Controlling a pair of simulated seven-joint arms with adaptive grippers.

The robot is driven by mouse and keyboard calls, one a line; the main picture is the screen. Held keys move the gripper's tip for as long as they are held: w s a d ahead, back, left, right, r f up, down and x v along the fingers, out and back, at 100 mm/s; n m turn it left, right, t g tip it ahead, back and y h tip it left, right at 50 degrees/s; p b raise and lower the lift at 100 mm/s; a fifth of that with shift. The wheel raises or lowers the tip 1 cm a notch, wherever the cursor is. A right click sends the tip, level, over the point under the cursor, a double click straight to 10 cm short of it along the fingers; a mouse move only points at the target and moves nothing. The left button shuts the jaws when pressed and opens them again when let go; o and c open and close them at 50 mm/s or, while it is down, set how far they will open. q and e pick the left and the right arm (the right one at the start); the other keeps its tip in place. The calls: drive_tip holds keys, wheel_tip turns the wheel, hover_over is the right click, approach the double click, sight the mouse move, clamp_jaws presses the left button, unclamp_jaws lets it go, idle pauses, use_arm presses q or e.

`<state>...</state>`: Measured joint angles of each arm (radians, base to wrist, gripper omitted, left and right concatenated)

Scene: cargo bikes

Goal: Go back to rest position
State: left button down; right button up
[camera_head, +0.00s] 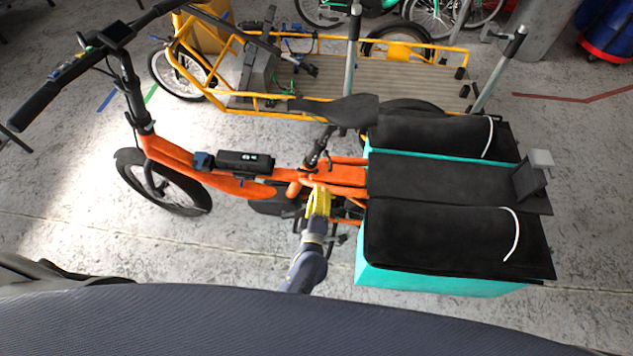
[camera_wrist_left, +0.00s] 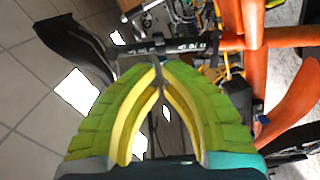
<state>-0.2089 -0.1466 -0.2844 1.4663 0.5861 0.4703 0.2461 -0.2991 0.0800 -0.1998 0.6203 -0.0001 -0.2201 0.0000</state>
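My left gripper (camera_head: 318,203), with yellow fingers, is beside the orange frame tube (camera_head: 335,175) of the cargo bike, below the black saddle (camera_head: 338,109). In the left wrist view, its yellow-green fingers (camera_wrist_left: 161,72) bow outward and their tips come together, with nothing clearly held between them. A dark bar (camera_wrist_left: 182,47) lies just beyond the tips; I cannot tell whether they touch it. The saddle (camera_wrist_left: 72,45) also shows at upper left there. My right gripper is not in view.
Black-topped turquoise bags (camera_head: 440,278) sit at the bike's rear, right of my gripper. A black battery unit (camera_head: 244,162) is on the frame to the left. A yellow cargo bike (camera_head: 400,80) stands behind. Bare concrete floor (camera_head: 225,240) is free at lower left.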

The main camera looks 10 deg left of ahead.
use_arm(q)
drive_tip(key=s+f+m+g+h, duration=0.1)
drive_tip(key=s+f+m+g, duration=0.25)
drive_tip(key=s+f, duration=0.4)
drive_tip(key=s+d+f+m+g+h, duration=0.15)
drive_tip(key=s+f+m, duration=0.3)
drive_tip(key=f, duration=0.65)
drive_tip(key=s+f+m+g+h, duration=0.1)
drive_tip(key=s+f+m+g, duration=0.35)
drive_tip(key=f, duration=0.55)
drive_tip(key=s+a+f+m+g+y, duration=0.1)
drive_tip(key=s+a+f, duration=0.4)
drive_tip(key=s, duration=0.5)
drive_tip(key=s+a+f+m+g+y, duration=0.1)
drive_tip(key=s+a+f+m+g, duration=0.1)
drive_tip(key=s+a+f, duration=0.3)
drive_tip(key=s+a+f+m+g+y, duration=0.1)
drive_tip(key=s+a+f+g, duration=0.3)
drive_tip(key=s+a, duration=0.7)
drive_tip(key=s+f+m, duration=0.1)
drive_tip(key=s, duration=0.4)
drive_tip(key=shift+f, duration=0.3)
